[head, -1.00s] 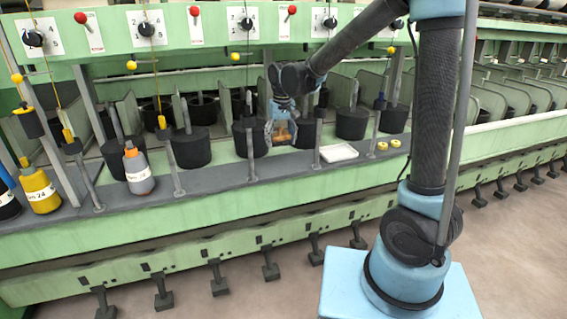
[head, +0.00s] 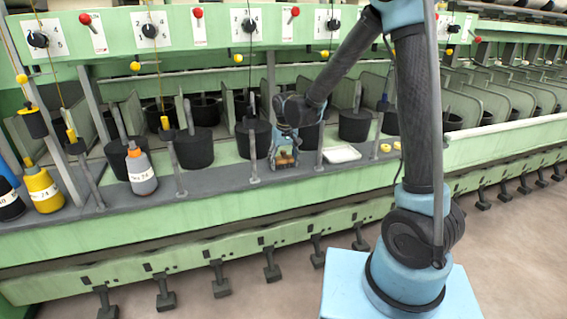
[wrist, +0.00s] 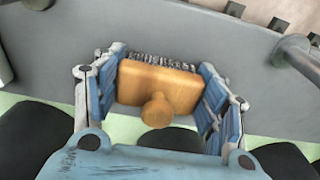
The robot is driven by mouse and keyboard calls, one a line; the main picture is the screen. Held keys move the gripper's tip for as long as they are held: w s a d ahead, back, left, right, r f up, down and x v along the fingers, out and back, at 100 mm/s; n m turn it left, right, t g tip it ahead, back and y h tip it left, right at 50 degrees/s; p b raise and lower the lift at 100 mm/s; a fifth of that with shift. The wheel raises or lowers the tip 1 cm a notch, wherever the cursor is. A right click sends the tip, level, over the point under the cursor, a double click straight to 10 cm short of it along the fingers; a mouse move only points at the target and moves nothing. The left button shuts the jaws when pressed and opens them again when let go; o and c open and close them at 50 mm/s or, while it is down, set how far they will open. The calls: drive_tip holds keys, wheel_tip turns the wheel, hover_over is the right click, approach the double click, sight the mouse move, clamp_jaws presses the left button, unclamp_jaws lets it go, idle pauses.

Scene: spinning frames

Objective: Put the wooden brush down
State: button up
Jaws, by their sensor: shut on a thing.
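The wooden brush (wrist: 160,86) has a tan block, a round knob and dark bristles. In the wrist view it sits between the two blue fingers of my gripper (wrist: 160,95), which are shut on its ends. In the head view the brush (head: 285,158) shows small in my gripper (head: 285,160), low over the grey ledge (head: 220,187) or at it. I cannot tell whether the bristles touch the ledge. The knob faces the wrist camera.
A white tray (head: 341,154) lies right of my gripper, with yellow rings (head: 385,147) beyond it. Upright grey posts (head: 252,155) stand along the ledge edge. Black cans (head: 195,147) stand behind. A grey bottle (head: 141,172) and a yellow bottle (head: 43,190) stand at left.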

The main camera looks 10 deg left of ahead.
sight(285, 160)
drive_tip(key=o, duration=1.4)
wheel_tip(285, 160, up, 12)
drive_tip(key=s, duration=0.1)
drive_tip(key=shift+d, duration=0.4)
drive_tip(key=shift+s+d, duration=0.1)
drive_tip(key=shift+s, duration=0.05)
drive_tip(key=s+d+f+m, duration=0.2)
drive_tip(key=s+d, duration=0.5)
drive_tip(key=d, duration=0.6)
drive_tip(key=s+d+f+m, duration=0.2)
drive_tip(key=s+d, duration=0.5)
drive_tip(key=d, duration=0.6)
drive_tip(key=s+d+f+m+t, duration=0.1)
drive_tip(key=s+d+f+m, duration=0.1)
drive_tip(key=s+d, duration=0.6)
drive_tip(key=d, duration=0.5)
drive_tip(key=shift+d+f+h, duration=0.25)
drive_tip(key=shift+f+h, duration=0.15)
